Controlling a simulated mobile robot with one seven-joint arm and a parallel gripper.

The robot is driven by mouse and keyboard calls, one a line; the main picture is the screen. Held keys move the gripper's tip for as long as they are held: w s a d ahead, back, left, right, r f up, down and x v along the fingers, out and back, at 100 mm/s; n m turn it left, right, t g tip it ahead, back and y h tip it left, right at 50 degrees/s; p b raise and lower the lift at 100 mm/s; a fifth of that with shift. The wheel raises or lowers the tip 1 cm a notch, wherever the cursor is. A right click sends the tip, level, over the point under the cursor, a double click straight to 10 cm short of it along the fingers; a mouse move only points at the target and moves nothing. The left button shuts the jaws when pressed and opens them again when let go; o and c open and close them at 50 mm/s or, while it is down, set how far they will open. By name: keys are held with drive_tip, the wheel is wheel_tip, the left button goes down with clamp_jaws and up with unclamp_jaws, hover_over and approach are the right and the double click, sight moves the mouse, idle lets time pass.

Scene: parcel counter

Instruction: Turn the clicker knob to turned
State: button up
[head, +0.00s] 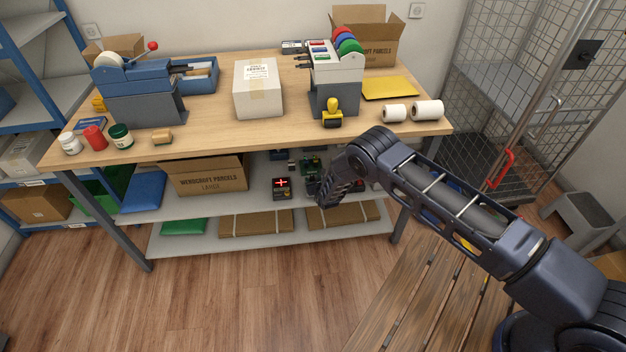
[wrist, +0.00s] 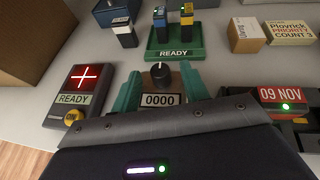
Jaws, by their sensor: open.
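The clicker (wrist: 161,100) shows in the wrist view with a counter reading 0000. Its black knob (wrist: 161,74) sits above the counter, with a light pointer mark toward the top of the picture. My gripper (wrist: 160,84) is open, its teal fingers on the left and right of the clicker with the knob between them. I cannot tell whether either finger touches it. In the head view my gripper (head: 327,190) is at the shelf under the table. The clicker cannot be made out clearly there.
A device with a red cross display (wrist: 82,88) stands left of the clicker. A green READY stand (wrist: 174,48) is behind it, and a red 09 NOV date device (wrist: 284,98) is at the right. The tabletop (head: 215,125) lies above the shelf (head: 255,185).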

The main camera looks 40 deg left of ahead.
drive_tip(key=shift+w+a+f, duration=0.25)
drive_tip(key=shift+w+a, duration=0.1)
drive_tip(key=shift+a, duration=0.15)
drive_tip(key=shift+c, duration=0.5)
clamp_jaws()
drive_tip(key=shift+s+m+t+h, duration=0.15)
drive_tip(key=shift+m+t+h, duration=0.15)
drive_tip(key=shift+m+t, duration=0.1)
drive_tip(key=m+t+h, duration=0.1)
drive_tip(key=m+h, duration=0.1)
drive_tip(key=m+t+h, duration=0.1)
drive_tip(key=shift+s+a+m+t, duration=0.15)
drive_tip(key=shift+a+m+t, duration=0.1)
drive_tip(key=shift+m+t, duration=0.05)
drive_tip(key=m+t+h, duration=0.1)
drive_tip(key=m+h, duration=0.2)
drive_tip(key=shift+a+t+h, duration=0.15)
drive_tip(key=shift+t+h, duration=0.15)
drive_tip(key=shift+a+m+t+h, duration=0.15)
drive_tip(key=shift+m+t+h, duration=0.15)
drive_tip(key=shift+m+h, duration=1.5)
drive_tip(key=shift+h, duration=0.2)
